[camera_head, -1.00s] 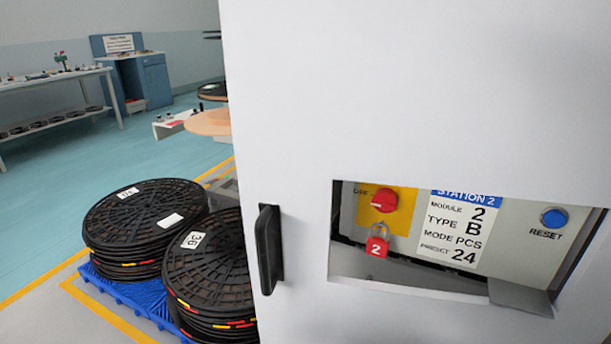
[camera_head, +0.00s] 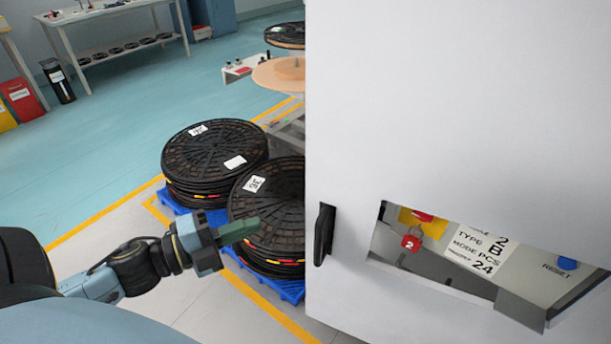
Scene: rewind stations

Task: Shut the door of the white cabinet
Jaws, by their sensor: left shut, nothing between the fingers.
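The white cabinet's door (camera_head: 430,110) fills the right half of the head view as a large plain panel. Its black upright handle (camera_head: 323,234) is near its left edge. A window cut in the door shows a control panel (camera_head: 520,258) set back behind it at a slant, with a red padlock (camera_head: 411,241) and a blue reset button (camera_head: 567,263). How far the door stands open is hard to tell. My left gripper (camera_head: 240,231) is shut and empty, left of the handle and apart from it. My right gripper is not in view.
Two stacks of black reels (camera_head: 214,150) (camera_head: 268,200) stand on a blue pallet (camera_head: 292,289) behind my left gripper, left of the door. A round wooden table (camera_head: 278,76) is beyond. A white workbench (camera_head: 110,17) stands far left. Floor at left is clear.

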